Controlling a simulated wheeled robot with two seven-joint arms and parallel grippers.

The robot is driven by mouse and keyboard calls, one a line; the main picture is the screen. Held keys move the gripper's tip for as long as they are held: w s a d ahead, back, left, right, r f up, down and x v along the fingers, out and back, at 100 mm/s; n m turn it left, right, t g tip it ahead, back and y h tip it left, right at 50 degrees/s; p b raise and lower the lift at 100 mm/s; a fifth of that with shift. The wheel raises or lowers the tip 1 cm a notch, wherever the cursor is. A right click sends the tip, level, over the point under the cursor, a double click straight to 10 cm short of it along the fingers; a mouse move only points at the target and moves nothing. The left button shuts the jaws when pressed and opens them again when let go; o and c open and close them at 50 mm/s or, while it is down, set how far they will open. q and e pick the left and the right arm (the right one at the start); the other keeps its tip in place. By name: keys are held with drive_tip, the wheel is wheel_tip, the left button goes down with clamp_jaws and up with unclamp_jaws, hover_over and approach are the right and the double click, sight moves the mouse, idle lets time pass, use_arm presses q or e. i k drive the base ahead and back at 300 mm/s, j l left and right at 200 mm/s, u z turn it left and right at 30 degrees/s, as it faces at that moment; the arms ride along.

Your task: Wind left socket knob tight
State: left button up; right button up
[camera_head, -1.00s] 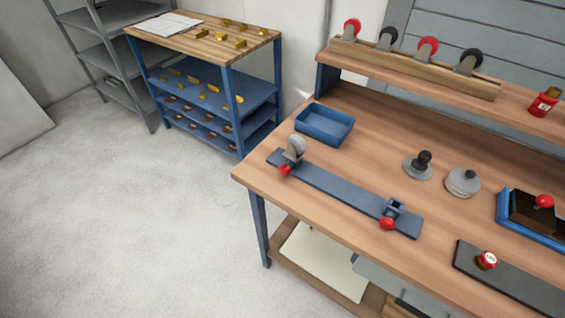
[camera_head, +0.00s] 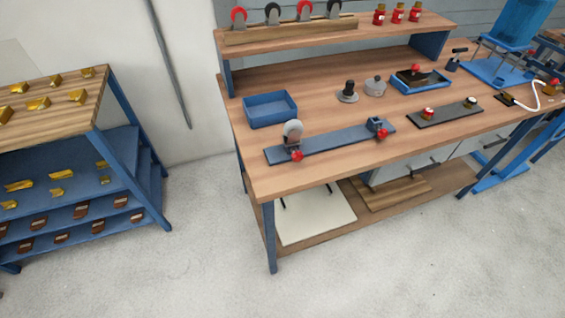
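A blue-grey bar (camera_head: 335,141) lies along the front left of the wooden workbench. It carries a socket at each end. The left socket has a red knob (camera_head: 297,156) on its front side, and a grey wheel (camera_head: 292,130) stands upright in it. The right socket (camera_head: 377,124) has a red knob (camera_head: 383,134) and shows no wheel. I cannot tell how tight either knob is. Neither of my grippers is in the head view.
A blue tray (camera_head: 270,109) sits behind the bar. The shelf (camera_head: 345,39) above holds several red and black wheels. A blue rack (camera_head: 75,165) stands at left. Floor in front is clear.

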sight(297, 157)
drive_tip(key=i+j+z, duration=0.1)
drive_tip(key=j+z, duration=0.8)
drive_tip(key=j, duration=0.15)
drive_tip(key=k+j+z, duration=0.1)
drive_tip(key=j+z, duration=0.35)
drive_tip(key=k+j+z, duration=0.2)
drive_tip(key=j+z, duration=0.55)
drive_tip(key=j, duration=0.25)
drive_tip(key=j+z, duration=0.3)
drive_tip(key=j, duration=0.2)
